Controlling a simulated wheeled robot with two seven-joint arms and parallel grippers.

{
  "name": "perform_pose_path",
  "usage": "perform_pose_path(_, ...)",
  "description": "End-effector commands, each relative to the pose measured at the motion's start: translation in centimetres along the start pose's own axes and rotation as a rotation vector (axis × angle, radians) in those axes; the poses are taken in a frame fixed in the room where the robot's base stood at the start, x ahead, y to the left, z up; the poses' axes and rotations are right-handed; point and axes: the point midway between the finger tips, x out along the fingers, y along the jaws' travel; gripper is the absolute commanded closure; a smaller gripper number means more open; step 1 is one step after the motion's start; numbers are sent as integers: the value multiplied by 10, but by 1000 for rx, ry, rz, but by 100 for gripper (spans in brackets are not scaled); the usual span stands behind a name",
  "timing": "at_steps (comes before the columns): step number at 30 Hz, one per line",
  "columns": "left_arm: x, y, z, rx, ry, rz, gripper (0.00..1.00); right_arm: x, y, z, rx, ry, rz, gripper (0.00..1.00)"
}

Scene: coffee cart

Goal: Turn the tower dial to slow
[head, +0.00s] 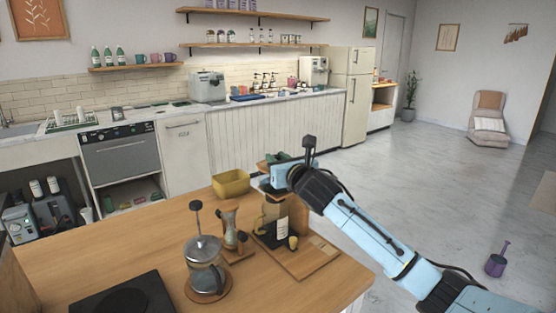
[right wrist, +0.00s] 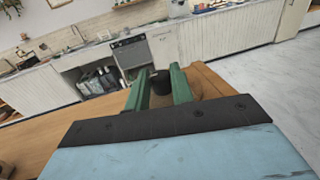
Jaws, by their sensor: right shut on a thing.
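The drip tower (head: 281,222) stands on a wooden board at the right part of the wooden table. It has a dark glass body with a pale label. My right gripper (head: 273,168) is over its top, and its arm and wrist hide part of the tower. In the right wrist view, its two green fingers (right wrist: 160,88) are closed around a black round part (right wrist: 160,82), which looks like the tower dial. Any marks on the dial are too small to read. My left gripper is not in view.
A yellow bin (head: 231,184) stands left of the tower. An hourglass-shaped brewer (head: 229,222) and a French press (head: 205,262) stand to the left and front. A black flat slab (head: 125,296) lies at the front left. The floor at right is mostly clear.

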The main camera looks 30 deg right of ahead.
Motion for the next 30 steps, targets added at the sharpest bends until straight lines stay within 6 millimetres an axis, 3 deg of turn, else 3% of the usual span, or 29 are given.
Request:
perform_pose_path(14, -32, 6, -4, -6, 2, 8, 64, 0, 6, 3, 1, 2, -199, 100)
perform_pose_path(30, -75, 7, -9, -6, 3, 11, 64, 5, 14, 2, 2, 2, -697, 100)
